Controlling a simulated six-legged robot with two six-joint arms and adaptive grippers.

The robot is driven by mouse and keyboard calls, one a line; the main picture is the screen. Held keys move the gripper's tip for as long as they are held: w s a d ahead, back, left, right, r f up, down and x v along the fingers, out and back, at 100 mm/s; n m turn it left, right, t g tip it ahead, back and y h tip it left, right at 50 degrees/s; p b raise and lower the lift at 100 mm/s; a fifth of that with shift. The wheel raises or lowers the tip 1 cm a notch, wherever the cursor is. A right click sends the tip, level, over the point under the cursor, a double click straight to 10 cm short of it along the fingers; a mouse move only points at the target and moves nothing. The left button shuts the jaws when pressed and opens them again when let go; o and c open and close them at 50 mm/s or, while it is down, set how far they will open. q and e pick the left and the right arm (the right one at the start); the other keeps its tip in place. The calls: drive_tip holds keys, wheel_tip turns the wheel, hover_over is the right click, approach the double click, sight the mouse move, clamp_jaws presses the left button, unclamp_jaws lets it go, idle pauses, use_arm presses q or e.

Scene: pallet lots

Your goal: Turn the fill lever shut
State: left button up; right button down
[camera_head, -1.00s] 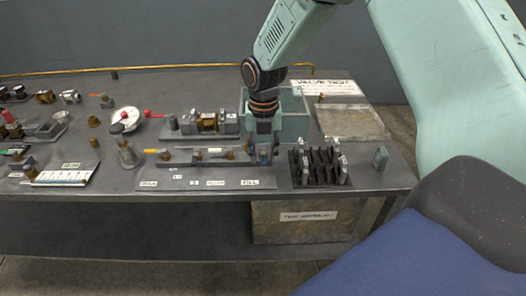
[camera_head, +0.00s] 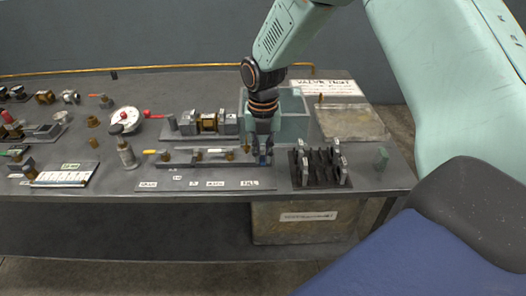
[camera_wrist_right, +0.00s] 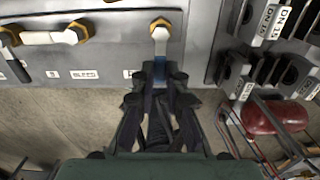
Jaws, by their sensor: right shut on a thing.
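The fill lever shows in the right wrist view as a pale arm (camera_wrist_right: 160,38) on a brass nut, with a blue grip pointing toward me. My right gripper (camera_wrist_right: 160,78) is shut on the blue end of the lever. In the head view my right gripper (camera_head: 263,152) points down at the right end of the valve manifold (camera_head: 198,158), above the FILL label (camera_head: 251,183). The blue tip shows at its fingers there; the rest of the lever is mostly hidden. My left gripper is not in view.
A black rack (camera_head: 321,168) with several tagged pieces stands close to the right of my right gripper. A green bin (camera_head: 292,120) is behind it. A yellow-handled valve (camera_head: 151,152) is at the manifold's left end. The bench front (camera_head: 200,205) is clear.

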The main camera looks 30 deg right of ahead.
drive_tip(key=m+p, duration=0.1)
drive_tip(key=a+m+p, duration=0.1)
drive_tip(key=m, duration=0.1)
drive_tip(key=shift+w+r+p, duration=0.15)
drive_tip(key=shift+w+p, duration=0.2)
drive_tip(key=m, duration=0.1)
drive_tip(key=w+m+p, duration=0.1)
drive_tip(key=m, duration=0.1)
drive_tip(key=m+p, duration=0.1)
drive_tip(key=shift+w+a+m, duration=0.2)
drive_tip(key=shift+a+m, duration=0.1)
drive_tip(key=m, duration=0.1)
drive_tip(key=w+m+p, duration=0.1)
drive_tip(key=m, duration=0.2)
drive_tip(key=shift+w+a+m, duration=0.1)
drive_tip(key=shift+w+m, duration=0.2)
drive_tip(key=shift+w, duration=0.05)
drive_tip(key=m, duration=0.1)
drive_tip(key=w+m, duration=0.1)
drive_tip(key=m, duration=0.1)
drive_tip(key=m+p, duration=0.1)
drive_tip(key=m, duration=0.1)
drive_tip(key=shift+w+d, duration=0.25)
drive_tip(key=shift+w, duration=0.15)
drive_tip(key=shift+m, duration=0.3)
drive_tip(key=c, duration=1.4)
unclamp_jaws()
